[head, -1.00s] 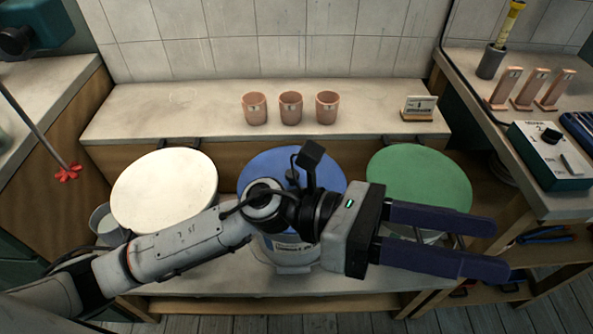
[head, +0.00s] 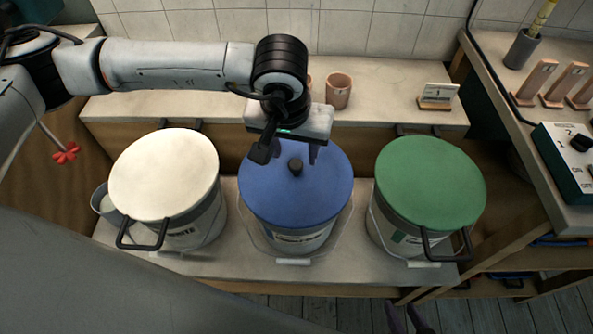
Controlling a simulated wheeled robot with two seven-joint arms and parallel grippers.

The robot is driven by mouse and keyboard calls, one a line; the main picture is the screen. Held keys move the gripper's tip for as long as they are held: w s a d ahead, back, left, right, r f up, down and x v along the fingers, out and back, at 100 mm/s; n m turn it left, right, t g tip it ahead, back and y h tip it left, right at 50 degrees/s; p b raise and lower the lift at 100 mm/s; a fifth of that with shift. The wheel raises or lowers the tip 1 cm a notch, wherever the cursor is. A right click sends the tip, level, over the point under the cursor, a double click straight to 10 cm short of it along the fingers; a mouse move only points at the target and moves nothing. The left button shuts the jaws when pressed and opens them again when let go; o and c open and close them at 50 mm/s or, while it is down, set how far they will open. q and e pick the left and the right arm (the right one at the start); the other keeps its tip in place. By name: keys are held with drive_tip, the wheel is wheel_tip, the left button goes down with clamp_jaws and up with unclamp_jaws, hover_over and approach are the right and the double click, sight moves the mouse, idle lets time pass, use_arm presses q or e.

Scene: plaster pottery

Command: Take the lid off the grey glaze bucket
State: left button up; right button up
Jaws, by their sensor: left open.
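Three lidded buckets stand in a row on the low bench. The left has a white lid (head: 163,172) and a label reading WHITE. The middle has a blue lid (head: 290,200) with a dark knob (head: 295,167); its label is too small to read. The right has a green lid (head: 430,180). No lid is grey, and I cannot tell which bucket holds grey glaze. My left gripper (head: 296,153) is open over the back of the blue lid, its fingers close to the knob; contact is unclear. My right gripper (head: 407,318) shows only fingertips, apart, at the bottom edge.
Pink cups (head: 338,91) stand on the ledge behind, partly hidden by my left arm. A small sign (head: 437,96) stands on the ledge's right. A green control box (head: 570,150) sits on the right counter. A small grey pail (head: 104,203) is left of the white-lidded bucket.

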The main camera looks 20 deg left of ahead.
sight(296, 163)
use_arm(q)
drive_tip(key=shift+p+x, duration=0.45)
drive_tip(key=shift+x, duration=2.6)
drive_tip(key=shift+w+a+r, duration=0.1)
drive_tip(key=shift+a, duration=0.05)
clamp_jaws()
